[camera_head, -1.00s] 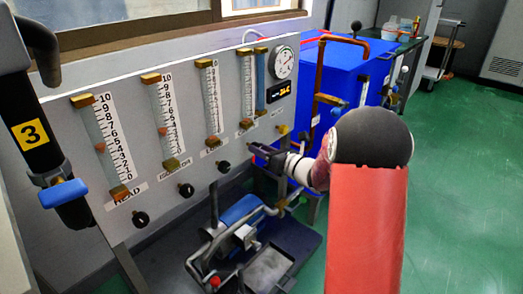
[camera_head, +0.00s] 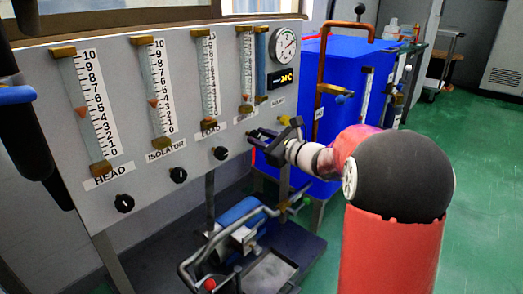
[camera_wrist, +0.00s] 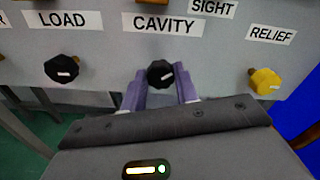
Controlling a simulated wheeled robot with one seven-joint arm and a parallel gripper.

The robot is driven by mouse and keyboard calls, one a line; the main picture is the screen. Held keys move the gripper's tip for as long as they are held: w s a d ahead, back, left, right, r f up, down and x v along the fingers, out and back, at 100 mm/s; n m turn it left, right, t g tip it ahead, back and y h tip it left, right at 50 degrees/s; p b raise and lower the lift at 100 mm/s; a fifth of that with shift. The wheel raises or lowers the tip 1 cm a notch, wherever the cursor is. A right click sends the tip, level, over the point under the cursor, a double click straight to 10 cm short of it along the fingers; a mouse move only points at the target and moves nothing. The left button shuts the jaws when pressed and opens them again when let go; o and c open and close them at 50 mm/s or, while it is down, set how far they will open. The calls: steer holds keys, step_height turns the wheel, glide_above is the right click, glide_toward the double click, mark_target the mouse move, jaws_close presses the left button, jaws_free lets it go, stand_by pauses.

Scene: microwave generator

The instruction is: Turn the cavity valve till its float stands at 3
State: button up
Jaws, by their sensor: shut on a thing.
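The cavity valve is a black knob (camera_wrist: 160,72) with a white mark, under the CAVITY label (camera_wrist: 164,24) in the wrist view. My gripper (camera_wrist: 160,80) has its purple fingers shut on the knob, one on each side. The scale is too small to read the float's value exactly.
The LOAD knob (camera_wrist: 62,69) is left of the gripper, the yellow RELIEF knob (camera_wrist: 265,81) right. A gauge (camera_head: 284,44) is at the upper right. A blue cabinet (camera_head: 330,75) stands beyond the panel.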

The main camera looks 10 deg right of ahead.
steer(key=shift+f+n+b, duration=0.1)
steer(key=shift+n+b, duration=0.5)
steer(key=shift+b, duration=0.05)
steer(key=o, duration=1)
steer(key=shift+s, duration=0.1)
steer(key=v, duration=0.7)
steer(key=shift+s+d, duration=0.25)
